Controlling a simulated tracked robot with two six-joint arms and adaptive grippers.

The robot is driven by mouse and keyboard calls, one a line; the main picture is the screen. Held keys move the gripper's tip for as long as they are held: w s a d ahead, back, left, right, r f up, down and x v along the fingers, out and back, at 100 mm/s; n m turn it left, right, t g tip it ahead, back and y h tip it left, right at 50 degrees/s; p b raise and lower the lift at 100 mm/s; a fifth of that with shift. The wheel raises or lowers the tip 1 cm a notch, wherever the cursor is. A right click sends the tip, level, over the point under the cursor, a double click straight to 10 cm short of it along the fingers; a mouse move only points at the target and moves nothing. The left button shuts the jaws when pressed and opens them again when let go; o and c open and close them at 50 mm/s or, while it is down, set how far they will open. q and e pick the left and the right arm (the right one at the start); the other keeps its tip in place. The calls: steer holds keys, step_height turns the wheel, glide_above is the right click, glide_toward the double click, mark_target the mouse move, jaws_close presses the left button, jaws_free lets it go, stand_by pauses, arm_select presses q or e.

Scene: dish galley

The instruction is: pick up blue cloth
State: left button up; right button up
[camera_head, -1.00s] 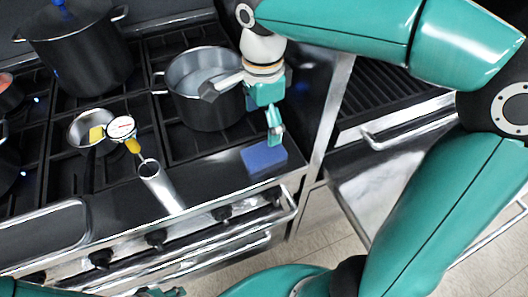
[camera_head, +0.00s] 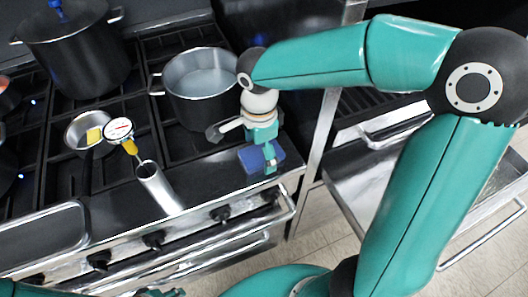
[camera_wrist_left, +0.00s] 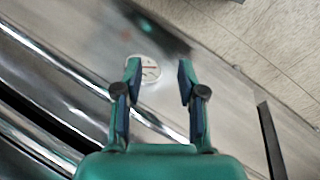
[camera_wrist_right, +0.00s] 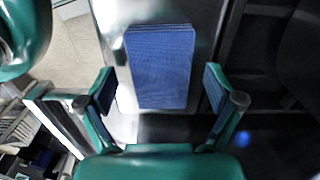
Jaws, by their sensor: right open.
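The blue cloth (camera_head: 251,158) is a folded rectangular pad lying on the front ledge of the stove, near its right corner. In the right wrist view the cloth (camera_wrist_right: 160,65) lies ahead between the spread fingers, with visible gaps on both sides. My right gripper (camera_head: 268,165) points down at the cloth and hides part of it in the head view. It is open with nothing held; whether it touches the cloth I cannot tell. My left gripper (camera_wrist_left: 158,68) is open and empty in its wrist view, over a metal surface with a pale round mark.
A large pot (camera_head: 200,90) stands just behind the cloth. A metal cylinder (camera_head: 160,188) and a dial thermometer (camera_head: 118,130) are left of it. A small pan (camera_head: 82,130) and a tall dark pot (camera_head: 80,55) stand further left. A gap lies right of the stove corner.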

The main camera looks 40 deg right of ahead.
mark_target(260, 153)
steer(key=c, duration=1.2)
steer(key=shift+r, duration=0.2)
steer(key=shift+c, duration=0.2)
step_height(260, 153, up, 20)
steer(key=p, duration=0.1)
steer(key=shift+f+p, duration=0.15)
steer(key=shift+p, duration=0.25)
steer(key=o, duration=0.4)
steer(key=shift+c, duration=1.2)
steer(key=shift+w+f, duration=0.1)
